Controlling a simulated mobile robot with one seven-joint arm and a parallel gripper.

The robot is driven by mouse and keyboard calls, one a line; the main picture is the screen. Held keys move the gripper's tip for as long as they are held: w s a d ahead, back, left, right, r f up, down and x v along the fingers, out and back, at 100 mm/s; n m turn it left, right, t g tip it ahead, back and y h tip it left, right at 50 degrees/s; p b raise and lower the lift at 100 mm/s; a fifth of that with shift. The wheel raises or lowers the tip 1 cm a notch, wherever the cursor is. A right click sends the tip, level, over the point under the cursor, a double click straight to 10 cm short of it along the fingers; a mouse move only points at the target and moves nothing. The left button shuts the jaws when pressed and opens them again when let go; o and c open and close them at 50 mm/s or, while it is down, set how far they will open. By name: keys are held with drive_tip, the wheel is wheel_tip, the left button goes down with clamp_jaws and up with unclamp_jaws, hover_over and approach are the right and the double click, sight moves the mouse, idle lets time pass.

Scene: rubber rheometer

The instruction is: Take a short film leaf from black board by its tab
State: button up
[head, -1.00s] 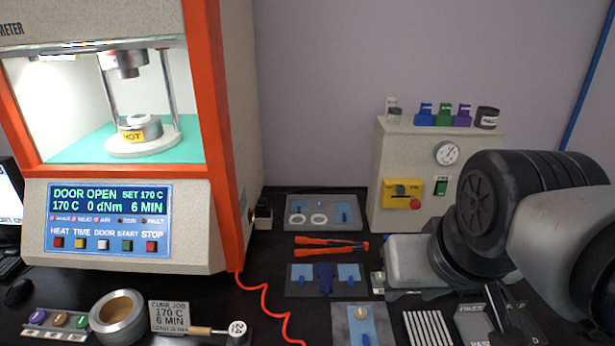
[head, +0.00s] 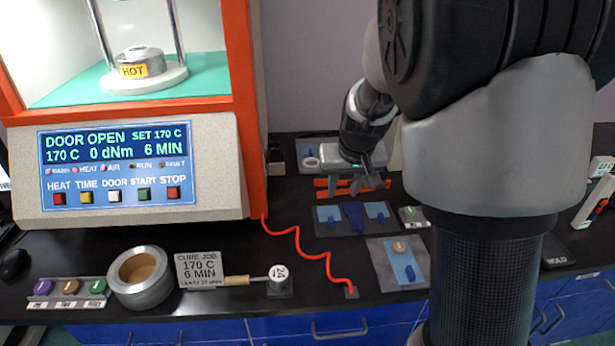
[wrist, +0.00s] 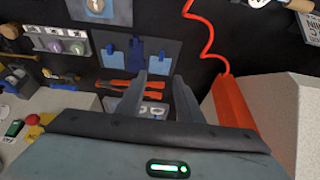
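The black board (head: 345,231) lies flat on the bench, right of the rheometer. Two light blue film leaves lie on it, the left leaf (head: 327,214) and the right leaf (head: 377,210), each with a small darker blue tab. A dark blue piece (head: 354,214) lies between them. In the wrist view the board (wrist: 152,27) is at top centre. My gripper (head: 368,190) hangs behind the board, over the orange-handled tool. In the wrist view its two fingers (wrist: 157,97) are apart with nothing held between them.
The orange-handled tool (wrist: 112,84) and a grey tray with white rings (head: 305,150) lie behind the board. A grey plate with a blue strip (head: 388,277) lies in front. A red coiled cord (head: 299,244) runs at left. My arm covers much of the right side.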

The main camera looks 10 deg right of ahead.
drive_tip(key=b, duration=0.3)
approach(332, 219)
drive_tip(key=shift+w+d+f, duration=0.1)
drive_tip(key=shift+f, duration=0.45)
drive_tip(key=shift+w+d+f, duration=0.1)
drive_tip(key=shift+f, duration=0.45)
drive_tip(key=shift+a+b+x, duration=0.15)
drive_tip(key=shift+x, duration=1.4)
drive_tip(key=shift+a+b+x, duration=0.15)
drive_tip(key=shift+x, duration=1.35)
drive_tip(key=shift+w, duration=0.15)
drive_tip(key=shift+r, duration=0.1)
clamp_jaws()
